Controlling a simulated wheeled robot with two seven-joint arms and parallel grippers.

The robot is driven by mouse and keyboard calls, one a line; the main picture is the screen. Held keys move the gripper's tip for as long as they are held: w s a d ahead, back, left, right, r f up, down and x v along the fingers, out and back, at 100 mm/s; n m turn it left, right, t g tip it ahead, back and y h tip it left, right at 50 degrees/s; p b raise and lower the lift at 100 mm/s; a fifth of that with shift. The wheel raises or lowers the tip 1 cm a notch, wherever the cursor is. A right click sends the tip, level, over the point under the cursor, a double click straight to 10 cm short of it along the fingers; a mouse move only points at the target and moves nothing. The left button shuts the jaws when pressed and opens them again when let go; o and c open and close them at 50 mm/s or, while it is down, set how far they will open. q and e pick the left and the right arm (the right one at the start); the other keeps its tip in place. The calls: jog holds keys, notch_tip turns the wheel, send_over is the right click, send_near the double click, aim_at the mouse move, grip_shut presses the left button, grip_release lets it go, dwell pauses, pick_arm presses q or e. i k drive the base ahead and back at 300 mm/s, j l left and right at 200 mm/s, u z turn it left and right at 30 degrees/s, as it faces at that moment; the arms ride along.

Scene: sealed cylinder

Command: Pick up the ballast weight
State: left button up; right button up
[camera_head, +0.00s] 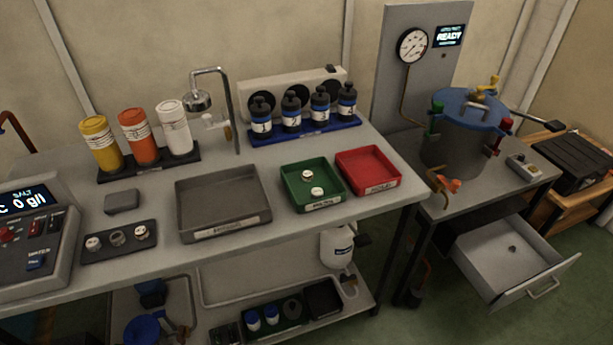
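No label marks the ballast weight, so I cannot tell for certain which object it is. A grey block (122,201) lies on the bench at the left. A small dark tray (119,255) in front of it holds two white-topped pieces and a grey ring (117,238) between them. A small dark object (513,249) lies in the open drawer (490,265) at the right. On the lower shelf, a dark round piece (292,308) sits in a tray beside blue-and-white bottles. Neither of my grippers shows in this view.
The bench carries a grey tray (225,232), a green tray (313,206) with two small white-topped pieces, and an empty red tray (368,190). Bottles (291,112) and a tap (197,100) stand behind. A blue-lidded vessel (455,145) stands right. The drawer juts out.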

aim_at(306, 175)
jog(key=i+l+u, duration=0.35)
jog(key=l, duration=0.35)
jog(key=l+u, duration=0.35)
jog(key=l, duration=0.4)
jog(key=l+u, duration=0.35)
jog(key=l, duration=0.45)
jog(key=i, duration=0.05)
